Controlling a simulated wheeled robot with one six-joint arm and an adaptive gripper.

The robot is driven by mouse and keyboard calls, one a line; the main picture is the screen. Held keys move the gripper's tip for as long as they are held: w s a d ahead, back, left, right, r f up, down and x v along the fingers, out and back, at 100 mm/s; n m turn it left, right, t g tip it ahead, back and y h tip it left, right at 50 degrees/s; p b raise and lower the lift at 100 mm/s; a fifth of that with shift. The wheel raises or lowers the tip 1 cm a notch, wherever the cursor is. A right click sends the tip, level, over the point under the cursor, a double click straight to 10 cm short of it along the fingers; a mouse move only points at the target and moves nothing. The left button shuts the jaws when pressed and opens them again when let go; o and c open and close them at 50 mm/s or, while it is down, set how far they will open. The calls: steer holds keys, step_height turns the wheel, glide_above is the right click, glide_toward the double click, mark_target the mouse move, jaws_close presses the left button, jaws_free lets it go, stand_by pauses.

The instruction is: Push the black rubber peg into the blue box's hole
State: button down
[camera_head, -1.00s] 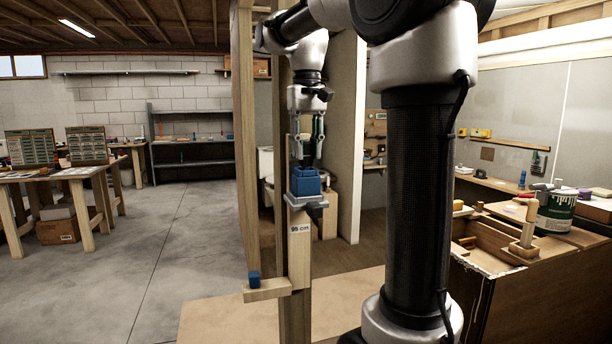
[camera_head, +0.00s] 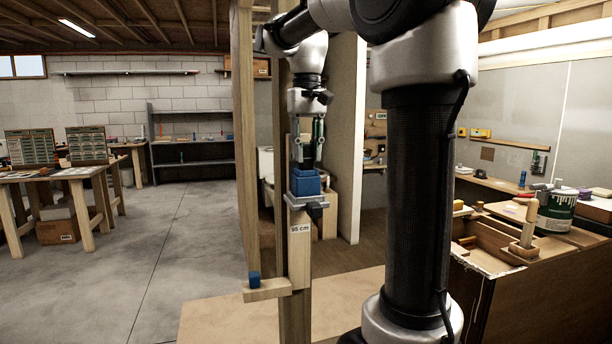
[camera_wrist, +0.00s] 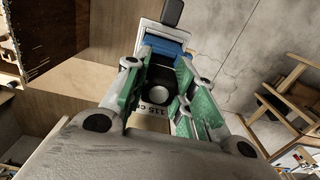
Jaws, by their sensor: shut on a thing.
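The blue box (camera_head: 306,185) sits on a small grey shelf (camera_head: 305,201) on the wooden post. Its blue side also shows in the wrist view (camera_wrist: 166,46). My gripper (camera_head: 307,163) points down just above the box, and its green-padded fingers show in the wrist view (camera_wrist: 165,90). It is shut on a dark piece, which seems to be the black rubber peg (camera_wrist: 158,73), with a pale round spot at its near end. The peg's lower end and the box's hole are hidden, so I cannot tell how far the peg is in.
A wooden ledge (camera_head: 268,291) lower on the post carries a small blue block (camera_head: 254,279). A post (camera_head: 246,130) stands close left of the gripper. A cluttered workbench (camera_head: 500,255) is at right. The floor at left (camera_head: 170,240) is clear.

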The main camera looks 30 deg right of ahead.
mark_target(307, 144)
steer(key=shift+f, duration=0.75)
stand_by(0.4)
steer(key=c, duration=1.1)
jaws_free()
step_height(307, 144, up, 12)
steer(key=shift+r, duration=0.1)
